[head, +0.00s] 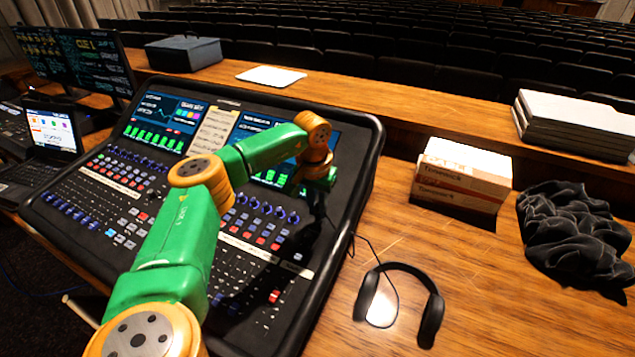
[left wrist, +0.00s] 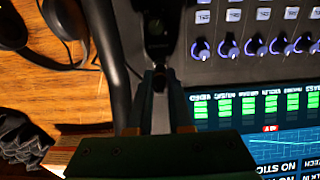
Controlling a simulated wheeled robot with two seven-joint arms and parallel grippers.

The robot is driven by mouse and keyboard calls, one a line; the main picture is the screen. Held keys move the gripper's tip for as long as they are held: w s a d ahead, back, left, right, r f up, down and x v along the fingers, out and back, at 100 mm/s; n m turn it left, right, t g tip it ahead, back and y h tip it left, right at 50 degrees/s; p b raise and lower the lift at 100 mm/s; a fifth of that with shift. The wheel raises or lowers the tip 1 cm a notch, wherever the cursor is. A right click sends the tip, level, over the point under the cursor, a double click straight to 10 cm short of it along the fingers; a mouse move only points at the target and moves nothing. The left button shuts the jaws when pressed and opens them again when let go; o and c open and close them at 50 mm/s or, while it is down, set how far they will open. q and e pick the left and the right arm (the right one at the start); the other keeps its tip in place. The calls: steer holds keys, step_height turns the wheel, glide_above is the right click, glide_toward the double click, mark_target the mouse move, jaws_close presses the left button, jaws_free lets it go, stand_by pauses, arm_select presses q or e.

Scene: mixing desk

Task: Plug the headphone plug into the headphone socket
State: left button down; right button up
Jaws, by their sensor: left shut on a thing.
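The black headphones (head: 431,318) lie on the wooden desk right of the mixing desk. Their thin cable (head: 375,250) runs up toward the mixing desk's right edge. My left gripper (head: 317,200) is over the right side of the mixing desk (head: 369,165). In the left wrist view my left gripper (left wrist: 158,84) is shut on the small dark headphone plug (left wrist: 158,76), mostly hidden between the fingers. Just ahead of the fingertips is a dark panel with a round feature, probably the headphone socket (left wrist: 155,27). I cannot tell whether plug and socket touch. My right gripper is not in view.
A cardboard box (head: 455,190), a crumpled black cloth (head: 570,235) and stacked white binders (head: 575,125) are on the right. Monitors (head: 85,60) and a laptop (head: 50,135) stand on the left. The desk around the headphones is clear.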

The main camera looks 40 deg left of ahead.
mark_target(316, 209)
arm_select(q)
steer(key=shift+w+f, duration=0.1)
steer(key=shift+f, duration=0.35)
stand_by(0.5)
steer(key=c, duration=0.8)
jaws_free()
steer(key=shift+o, duration=0.2)
steer(key=r, duration=0.2)
steer(key=r+b, duration=0.1)
steer(key=r, duration=0.3)
steer(key=shift+s+d+r, duration=0.1)
steer(key=shift+s, duration=0.2)
steer(key=shift+s+r, duration=0.1)
steer(key=shift+r, duration=0.4)
